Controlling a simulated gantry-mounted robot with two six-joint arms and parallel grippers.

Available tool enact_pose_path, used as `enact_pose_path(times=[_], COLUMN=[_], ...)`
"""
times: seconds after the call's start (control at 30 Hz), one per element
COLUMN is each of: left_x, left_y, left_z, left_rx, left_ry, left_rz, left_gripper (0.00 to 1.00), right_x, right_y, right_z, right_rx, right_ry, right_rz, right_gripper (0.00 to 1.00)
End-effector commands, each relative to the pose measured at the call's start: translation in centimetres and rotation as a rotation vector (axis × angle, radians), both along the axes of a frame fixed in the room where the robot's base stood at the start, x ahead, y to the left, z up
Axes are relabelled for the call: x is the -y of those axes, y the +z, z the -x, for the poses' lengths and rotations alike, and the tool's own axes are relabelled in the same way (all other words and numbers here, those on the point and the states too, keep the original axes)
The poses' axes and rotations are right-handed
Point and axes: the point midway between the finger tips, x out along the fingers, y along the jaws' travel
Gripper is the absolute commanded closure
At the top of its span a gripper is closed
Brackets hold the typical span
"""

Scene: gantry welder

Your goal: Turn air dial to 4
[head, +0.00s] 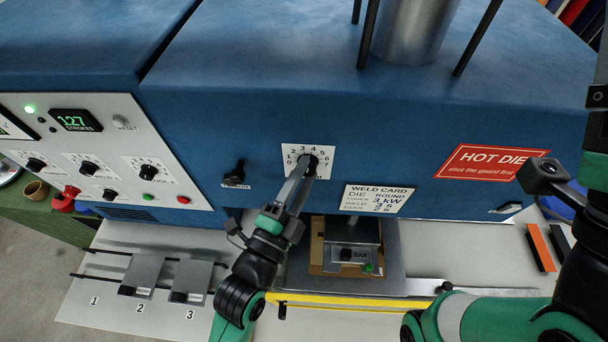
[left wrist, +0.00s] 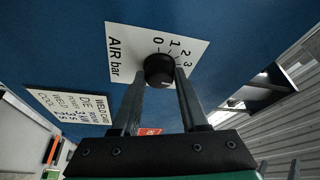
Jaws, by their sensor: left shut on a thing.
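The air dial is a black round knob (head: 311,162) on a white numbered plate (head: 323,150) on the blue machine front. In the left wrist view the knob (left wrist: 159,70) sits on the plate (left wrist: 125,51) marked "AIR bar", with the digits 0 to 3 readable. My left gripper (head: 303,172) is shut on the knob, with one finger on either side of it in the left wrist view (left wrist: 160,84). The fingers hide part of the scale, and I cannot tell which number the knob points to. My right arm stands at the right edge; its fingertips cannot be made out.
A weld card (head: 378,199) and a red "HOT DIE" sign (head: 487,162) are right of the dial. A black switch (head: 236,174) is left of it. Below are a die block marked BAR (head: 351,256) and a yellow bar (head: 340,303). A control panel (head: 110,140) stands at left.

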Motion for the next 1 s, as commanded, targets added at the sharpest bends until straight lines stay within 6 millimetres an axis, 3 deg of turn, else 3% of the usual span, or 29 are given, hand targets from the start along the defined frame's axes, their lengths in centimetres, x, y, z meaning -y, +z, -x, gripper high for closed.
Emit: enact_pose_path(times=[0.33, 0.87, 0.9, 1.0], left_x=[-0.11, -0.12, -0.12, -0.11], left_y=[0.16, 0.14, 0.14, 0.13], left_z=[-0.03, -0.05, -0.05, -0.04], left_rx=[0.010, 0.010, 0.010, 0.010], left_ry=[0.003, 0.004, 0.003, 0.003], left_rz=[-0.146, -0.170, -0.169, -0.169], left_gripper=[1.00, 1.00, 0.49, 0.31], right_x=[0.00, 0.00, 0.00, 0.00], right_y=[-0.22, -0.23, -0.23, -0.23], right_z=[0.00, 0.00, 0.00, 0.00], right_rx=[0.000, 0.000, 0.000, 0.000], right_ry=[0.000, 0.000, 0.000, 0.000], right_rz=[0.000, 0.000, 0.000, 0.000], right_gripper=[0.00, 0.00, 0.00, 0.00])
